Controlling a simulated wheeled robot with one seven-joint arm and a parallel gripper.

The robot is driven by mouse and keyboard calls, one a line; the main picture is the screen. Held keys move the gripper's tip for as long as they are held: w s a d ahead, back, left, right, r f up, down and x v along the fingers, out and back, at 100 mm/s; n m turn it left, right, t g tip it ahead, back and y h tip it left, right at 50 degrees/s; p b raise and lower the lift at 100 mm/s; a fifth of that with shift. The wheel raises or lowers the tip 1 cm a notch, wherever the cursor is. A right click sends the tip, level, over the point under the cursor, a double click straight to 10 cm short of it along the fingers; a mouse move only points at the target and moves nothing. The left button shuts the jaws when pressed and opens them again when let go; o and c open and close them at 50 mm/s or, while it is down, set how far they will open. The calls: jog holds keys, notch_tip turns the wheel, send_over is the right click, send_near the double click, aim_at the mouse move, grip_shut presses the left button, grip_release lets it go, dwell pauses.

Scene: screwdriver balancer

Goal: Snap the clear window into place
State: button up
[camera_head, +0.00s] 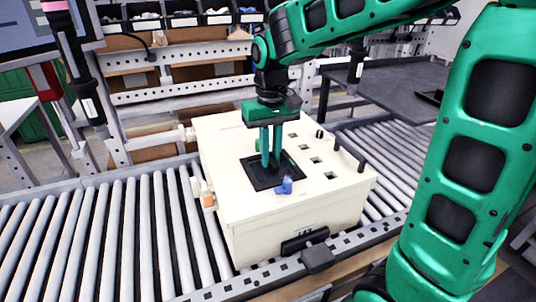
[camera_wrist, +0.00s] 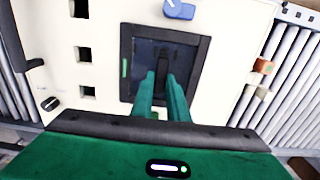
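A dark square window panel (camera_head: 258,178) with a black frame lies on the top face of a cream box (camera_head: 225,150). In the wrist view, the panel (camera_wrist: 137,60) has a dark, glossy pane and a small green mark on its left side. Whether the frame is fully seated cannot be told. My gripper (camera_head: 270,164) points down over the panel, with its two green fingers close together and their tips at the pane. In the wrist view, the fingers (camera_wrist: 162,78) show a narrow dark gap. Whether they hold a part of the panel is unclear.
A blue knob (camera_head: 284,186) sits at the panel's near edge. Small square holes (camera_head: 305,147) and black posts (camera_head: 361,165) are on the box's right side. An orange part (camera_head: 208,199) is on its left side. The box stands on a roller conveyor (camera_head: 120,235).

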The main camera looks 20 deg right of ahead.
jog(key=o, duration=0.4)
jog(key=shift+o, duration=0.2)
jog(key=shift+r, duration=0.1)
notch_tip(320, 180, up, 11)
jog(key=shift+f, duration=0.2)
jog(key=shift+w, duration=0.1)
jog(key=s+d+f+m, duration=0.3)
jog(key=s+d+f, duration=0.4)
jog(key=s, duration=0.5)
jog(key=s+d+f+m, duration=0.3)
jog(key=s+d+f, duration=0.4)
jog(key=s+d, duration=0.3)
jog(key=shift+s, duration=1.1)
